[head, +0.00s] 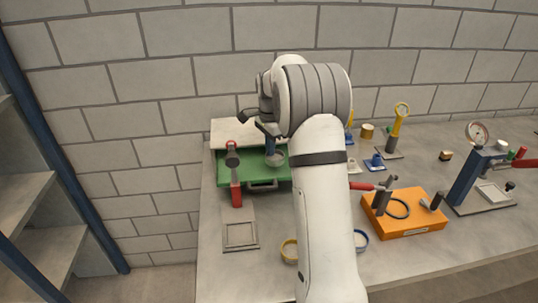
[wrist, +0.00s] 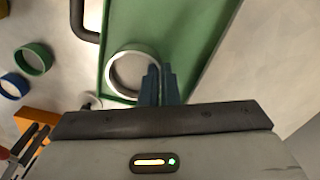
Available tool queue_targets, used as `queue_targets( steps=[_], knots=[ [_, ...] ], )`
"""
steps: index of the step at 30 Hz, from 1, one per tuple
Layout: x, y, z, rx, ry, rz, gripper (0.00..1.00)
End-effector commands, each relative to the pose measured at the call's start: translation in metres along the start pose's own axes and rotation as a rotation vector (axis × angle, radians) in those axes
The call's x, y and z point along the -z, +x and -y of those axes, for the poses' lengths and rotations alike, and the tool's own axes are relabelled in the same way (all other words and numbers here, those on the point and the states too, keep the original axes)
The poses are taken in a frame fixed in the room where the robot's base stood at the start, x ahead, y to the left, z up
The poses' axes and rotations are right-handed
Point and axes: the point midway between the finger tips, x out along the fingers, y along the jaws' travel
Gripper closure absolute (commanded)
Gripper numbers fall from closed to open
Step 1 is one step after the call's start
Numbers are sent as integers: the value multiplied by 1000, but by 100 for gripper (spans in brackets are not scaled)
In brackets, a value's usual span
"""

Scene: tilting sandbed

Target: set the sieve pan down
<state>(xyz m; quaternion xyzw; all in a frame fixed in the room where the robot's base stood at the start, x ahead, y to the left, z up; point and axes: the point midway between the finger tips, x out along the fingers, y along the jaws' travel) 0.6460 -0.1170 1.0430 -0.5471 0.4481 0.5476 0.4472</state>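I cannot tell whether the pan touches the tray. My arm hides the tray's right part in the head view.
A red lever stand (head: 236,190) is at the tray's left front, with a square frame (head: 240,235) before it. An orange box (head: 410,222) and a gauge press (head: 470,180) stand right. A yellow ring (head: 289,251) lies near my arm. The front left table is mostly clear.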

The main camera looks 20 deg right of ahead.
Motion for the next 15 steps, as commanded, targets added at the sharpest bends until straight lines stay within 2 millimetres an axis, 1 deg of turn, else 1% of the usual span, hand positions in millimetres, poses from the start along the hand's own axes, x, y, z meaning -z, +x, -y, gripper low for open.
queue_targets(
  steps=[6, 15],
  knots=[
    [0, 29, -1, -3, 1, 1, 100],
    [1, 33, 0, 0, 2, 0, 100]
  ],
)
